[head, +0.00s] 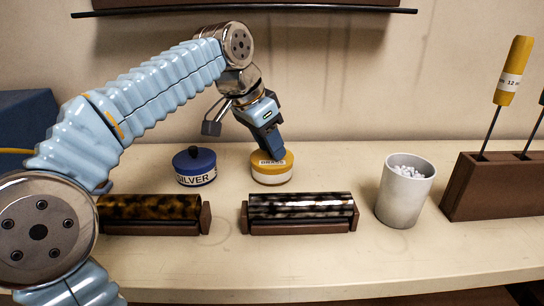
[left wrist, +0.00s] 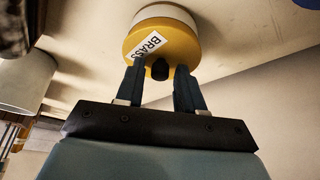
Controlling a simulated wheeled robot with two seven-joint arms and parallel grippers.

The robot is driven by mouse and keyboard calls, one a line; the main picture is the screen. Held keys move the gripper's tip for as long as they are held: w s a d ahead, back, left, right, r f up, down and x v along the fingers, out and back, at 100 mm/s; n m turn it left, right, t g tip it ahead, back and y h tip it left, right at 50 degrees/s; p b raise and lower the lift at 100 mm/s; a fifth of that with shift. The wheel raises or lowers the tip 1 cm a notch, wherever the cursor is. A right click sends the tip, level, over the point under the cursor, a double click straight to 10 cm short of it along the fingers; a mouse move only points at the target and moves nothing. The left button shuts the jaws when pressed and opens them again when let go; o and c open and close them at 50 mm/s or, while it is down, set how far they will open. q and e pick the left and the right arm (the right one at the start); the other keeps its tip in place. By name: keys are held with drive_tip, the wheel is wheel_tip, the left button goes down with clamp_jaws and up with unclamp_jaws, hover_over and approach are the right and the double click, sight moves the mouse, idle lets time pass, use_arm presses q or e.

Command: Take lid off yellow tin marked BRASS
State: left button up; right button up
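The yellow tin marked BRASS (head: 272,174) stands on the bench at the back, with its yellow lid on. The lid (left wrist: 172,40) has a white BRASS label and a dark knob (left wrist: 160,70), which show in the left wrist view. My left gripper (head: 272,152) reaches down onto the tin from above. In the left wrist view its two fingers (left wrist: 160,82) are apart, one on each side of the knob, with a gap to it on both sides. In the head view the gripper hides the knob. My right gripper is in neither view.
A blue tin marked SILVER (head: 195,168) stands just left. Two brown holders with a tortoiseshell roll (head: 150,207) and a dark striped roll (head: 300,205) lie in front. A grey cup of white bits (head: 405,195) and a brown tool rack (head: 485,187) stand right.

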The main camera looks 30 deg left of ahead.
use_arm(q)
clamp_jaws()
drive_tip(key=shift+r, duration=0.15)
